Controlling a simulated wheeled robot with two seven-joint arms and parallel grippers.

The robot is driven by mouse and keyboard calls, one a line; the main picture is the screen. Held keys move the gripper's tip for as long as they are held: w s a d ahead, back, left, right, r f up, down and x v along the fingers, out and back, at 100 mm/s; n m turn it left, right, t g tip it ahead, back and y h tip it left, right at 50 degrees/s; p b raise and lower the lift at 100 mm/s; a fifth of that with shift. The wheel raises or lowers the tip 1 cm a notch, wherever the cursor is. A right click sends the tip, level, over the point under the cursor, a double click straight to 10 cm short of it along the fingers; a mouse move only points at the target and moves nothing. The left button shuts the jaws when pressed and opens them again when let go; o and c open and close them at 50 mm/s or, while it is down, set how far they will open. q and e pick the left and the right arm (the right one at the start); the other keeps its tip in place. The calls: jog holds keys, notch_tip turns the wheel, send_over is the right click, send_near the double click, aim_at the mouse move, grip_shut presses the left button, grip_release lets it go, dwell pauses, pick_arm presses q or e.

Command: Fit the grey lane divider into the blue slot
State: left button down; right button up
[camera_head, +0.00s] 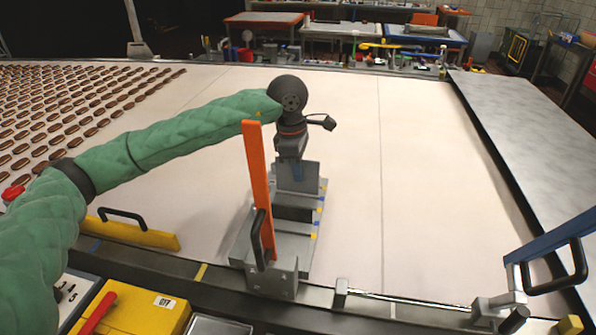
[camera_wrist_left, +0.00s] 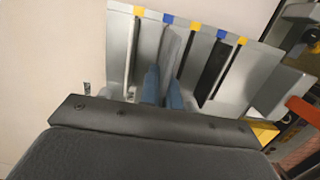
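The grey lane divider (camera_head: 311,178) is an upright plate over the far part of the grey slotted rack (camera_head: 244,243). My left gripper (camera_head: 297,170) reaches down onto its top edge. In the left wrist view the two blue fingers (camera_wrist_left: 161,88) stand close together on either side of the divider (camera_wrist_left: 170,55), apparently shut on it. The divider's upper end lies by the blue mark (camera_wrist_left: 167,18), between yellow marks on the rack edge (camera_wrist_left: 213,35). Its lower edge is hidden, so I cannot tell how deep it sits. My right gripper is not in view.
An orange bar (camera_head: 257,180) with a black handle stands upright just in front of the rack. A yellow bar (camera_head: 140,234) lies left, and a blue bar (camera_head: 550,238) is raised at right. Rows of brown biscuits (camera_head: 60,110) cover the belt's left; its right is clear.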

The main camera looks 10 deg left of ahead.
pick_arm(q)
jog(key=shift+b, duration=1.05)
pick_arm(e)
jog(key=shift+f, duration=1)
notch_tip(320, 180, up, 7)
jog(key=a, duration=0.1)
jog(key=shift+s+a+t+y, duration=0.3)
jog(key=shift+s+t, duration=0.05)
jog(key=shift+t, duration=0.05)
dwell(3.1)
pick_arm(q)
jog(key=shift+f+b, duration=0.95)
jog(key=shift+f, duration=0.1)
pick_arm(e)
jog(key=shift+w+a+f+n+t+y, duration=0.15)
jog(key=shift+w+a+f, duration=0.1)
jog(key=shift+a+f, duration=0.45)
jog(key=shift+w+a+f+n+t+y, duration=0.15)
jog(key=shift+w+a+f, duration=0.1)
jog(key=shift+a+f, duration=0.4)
